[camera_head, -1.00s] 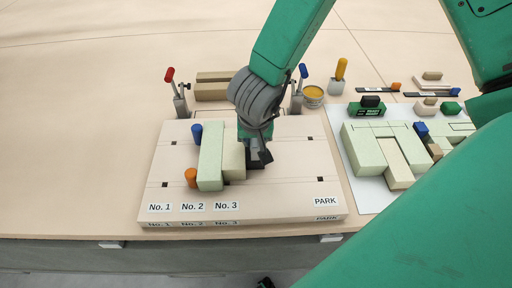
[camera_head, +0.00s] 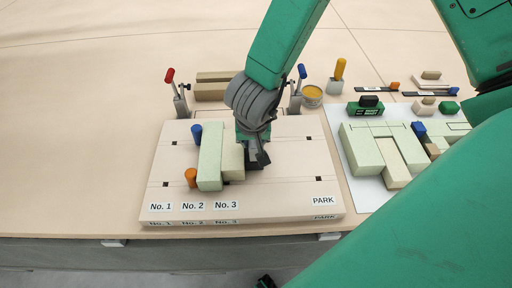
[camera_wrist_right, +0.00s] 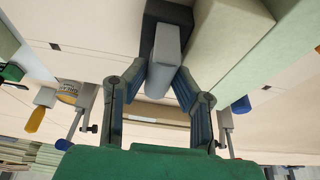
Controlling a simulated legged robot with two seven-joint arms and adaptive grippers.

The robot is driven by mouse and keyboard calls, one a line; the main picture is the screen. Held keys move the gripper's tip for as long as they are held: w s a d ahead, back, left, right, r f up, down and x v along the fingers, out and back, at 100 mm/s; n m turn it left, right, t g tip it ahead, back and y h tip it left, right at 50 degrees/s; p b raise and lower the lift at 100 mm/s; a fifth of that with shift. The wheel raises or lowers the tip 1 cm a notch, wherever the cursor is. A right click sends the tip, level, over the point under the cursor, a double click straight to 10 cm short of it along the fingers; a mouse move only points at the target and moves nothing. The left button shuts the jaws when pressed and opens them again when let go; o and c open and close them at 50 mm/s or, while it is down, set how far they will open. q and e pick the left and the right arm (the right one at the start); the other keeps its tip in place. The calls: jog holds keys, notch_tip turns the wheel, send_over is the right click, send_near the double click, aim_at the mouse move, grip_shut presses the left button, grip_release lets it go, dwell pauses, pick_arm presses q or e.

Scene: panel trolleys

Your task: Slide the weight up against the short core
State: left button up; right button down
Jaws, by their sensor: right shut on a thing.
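The weight (camera_wrist_right: 163,62) is a dark grey block with a lighter grey grip on top. My right gripper (camera_head: 256,158) is shut on that grip, and its two fingers also show in the right wrist view (camera_wrist_right: 160,95). The short core (camera_head: 233,160), a pale cream block, stands on the board just left of the weight, against a longer pale green block (camera_head: 210,157). In the wrist view the weight lies close beside the short core (camera_wrist_right: 232,28); whether their faces touch is hard to tell. The gripper hides part of the weight in the head view. My left gripper is out of view.
The board (camera_head: 290,195) is clear on its right, towards the PARK label (camera_head: 323,200). A blue peg (camera_head: 196,132) and an orange peg (camera_head: 191,177) stand left of the long block. Red-handled (camera_head: 170,76) and blue-handled (camera_head: 301,72) clamps stand at the back edge.

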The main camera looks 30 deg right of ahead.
jog(key=shift+a+p, duration=0.3)
jog(key=shift+a, duration=0.1)
jog(key=c, duration=1.4)
grip_release()
jog(key=shift+f, duration=0.1)
jog(key=shift+o, duration=0.9)
jog(key=shift+w+a, duration=0.15)
jog(key=shift+a, duration=0.05)
jog(key=shift+d, duration=0.25)
jog(key=shift+r, duration=0.45)
jog(key=v, duration=1.1)
jog(key=shift+s+a, duration=0.15)
jog(key=shift+s, duration=0.05)
